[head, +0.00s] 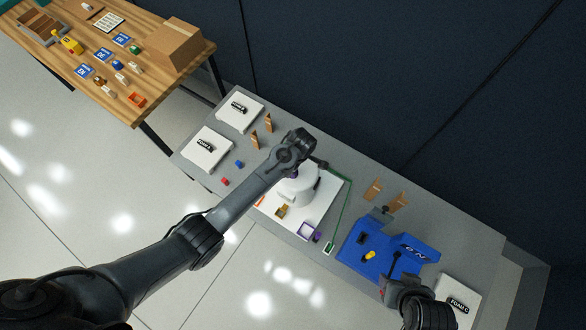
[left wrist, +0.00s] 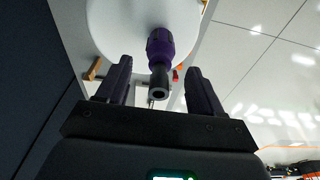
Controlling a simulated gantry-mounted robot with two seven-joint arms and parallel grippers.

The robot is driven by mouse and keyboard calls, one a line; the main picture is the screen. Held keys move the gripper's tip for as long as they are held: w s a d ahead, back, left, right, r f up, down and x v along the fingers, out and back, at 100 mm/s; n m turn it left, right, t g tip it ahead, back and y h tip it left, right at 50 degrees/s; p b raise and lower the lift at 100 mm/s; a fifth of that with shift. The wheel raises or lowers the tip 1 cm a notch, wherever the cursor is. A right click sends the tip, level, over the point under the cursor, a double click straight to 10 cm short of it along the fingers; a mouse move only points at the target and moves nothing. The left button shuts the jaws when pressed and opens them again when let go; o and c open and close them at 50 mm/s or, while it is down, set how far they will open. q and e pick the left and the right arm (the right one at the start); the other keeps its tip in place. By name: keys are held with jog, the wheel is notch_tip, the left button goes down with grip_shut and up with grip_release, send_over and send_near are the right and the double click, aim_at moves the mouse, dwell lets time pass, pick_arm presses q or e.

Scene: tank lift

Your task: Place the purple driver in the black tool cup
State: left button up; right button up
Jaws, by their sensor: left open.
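The purple driver (left wrist: 160,48) shows in the left wrist view with its dark socket end toward the camera, against a white round body. My left gripper (left wrist: 159,67) is open. Its two dark fingers stand either side of the driver, with gaps on both sides. In the head view the left wrist hangs over the white round tank (head: 298,188), and a trace of purple shows beneath it. My right gripper (head: 390,286) is at the blue fixture's near right side, its fingers unclear. I cannot make out the black tool cup for certain.
The blue fixture (head: 382,252) stands to the right. Several white foam blocks and brown pieces surround them. A wooden table (head: 130,45) is at upper left.

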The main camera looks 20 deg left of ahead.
pick_arm(q)
jog(key=shift+a+f, duration=0.1)
jog(key=shift+f, duration=0.7)
grip_shut()
jog(key=shift+r, duration=0.1)
